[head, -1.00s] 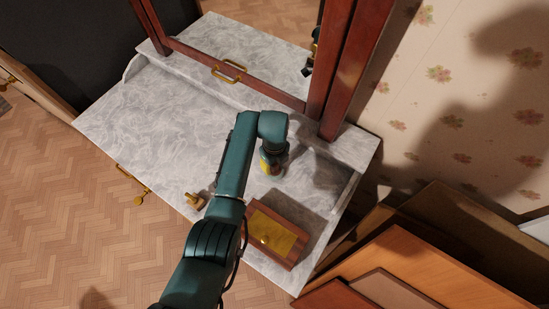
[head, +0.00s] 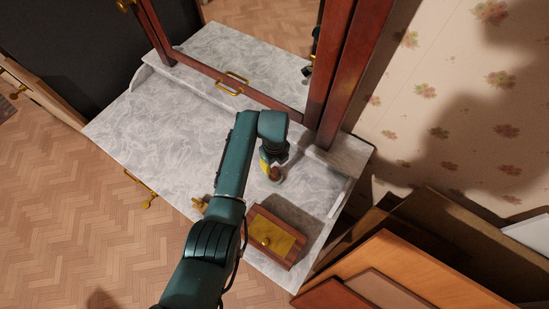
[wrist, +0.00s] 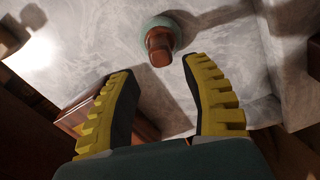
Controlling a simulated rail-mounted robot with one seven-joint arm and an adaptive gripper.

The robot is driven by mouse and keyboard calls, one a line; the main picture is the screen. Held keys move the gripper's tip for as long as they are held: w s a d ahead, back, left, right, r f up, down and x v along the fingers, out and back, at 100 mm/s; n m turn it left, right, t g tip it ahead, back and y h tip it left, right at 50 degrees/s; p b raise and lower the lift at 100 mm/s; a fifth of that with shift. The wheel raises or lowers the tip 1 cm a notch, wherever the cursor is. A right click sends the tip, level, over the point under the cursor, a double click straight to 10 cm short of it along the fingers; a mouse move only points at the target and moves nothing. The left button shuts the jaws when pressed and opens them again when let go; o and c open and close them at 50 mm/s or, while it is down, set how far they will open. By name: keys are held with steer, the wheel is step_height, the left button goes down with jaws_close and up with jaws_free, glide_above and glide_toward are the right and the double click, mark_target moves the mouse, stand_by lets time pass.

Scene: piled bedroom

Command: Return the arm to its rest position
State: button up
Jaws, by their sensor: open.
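My gripper (head: 266,168) hangs low over the marble top of the dresser (head: 165,125), below the mirror. In the wrist view my gripper (wrist: 159,68) shows two yellow and black fingers spread apart with nothing held between them. A small object with a brown knob and a pale green round base (wrist: 159,42) is just beyond the fingertips on the marble. In the head view its brown part (head: 276,174) shows beside my gripper; the rest is hidden. I cannot tell how close the fingers are to it.
A wooden box with a brass-coloured top (head: 272,236) lies near the dresser's front right edge, close to my arm. A small brass piece (head: 199,204) is left of my forearm. The framed mirror (head: 225,65) rises behind. Wooden boards (head: 420,265) lean at the right. The left marble is clear.

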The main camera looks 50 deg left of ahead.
stand_by(0.8)
steer(key=w+d+r+m+t+p, duration=0.25)
steer(key=w+d+r+p, duration=0.35)
steer(key=d, duration=0.7)
steer(key=w+d+r+n+t+p, duration=0.1)
steer(key=w+d+r+t, duration=0.2)
steer(key=r, duration=0.5)
steer(key=w+d+r+t+y+p, duration=0.1)
steer(key=w+d+r, duration=0.1)
steer(key=d+r, duration=0.45)
steer(key=w+d+r+n+t+p, duration=0.1)
steer(key=w+d+r+t, duration=0.25)
steer(key=r, duration=0.45)
steer(key=s+d+r+n+t+h+p, duration=0.1)
steer(key=s+d+r+n+t, duration=0.2)
steer(key=r, duration=0.7)
steer(key=s+d+r+n+t, duration=0.2)
steer(key=d+r+n+t, duration=0.15)
steer(key=r, duration=0.55)
steer(key=s+r+n+t, duration=0.2)
steer(key=s+r+n, duration=0.3)
steer(key=r, duration=0.3)
steer(key=s+d+r+n+t, duration=0.1)
steer(key=s+r+n+t, duration=0.2)
steer(key=s+r+n, duration=0.2)
steer(key=shift+s+d+r+n+t, duration=0.3)
steer(key=shift+r+n, duration=0.7)
steer(key=shift+r, duration=1.15)
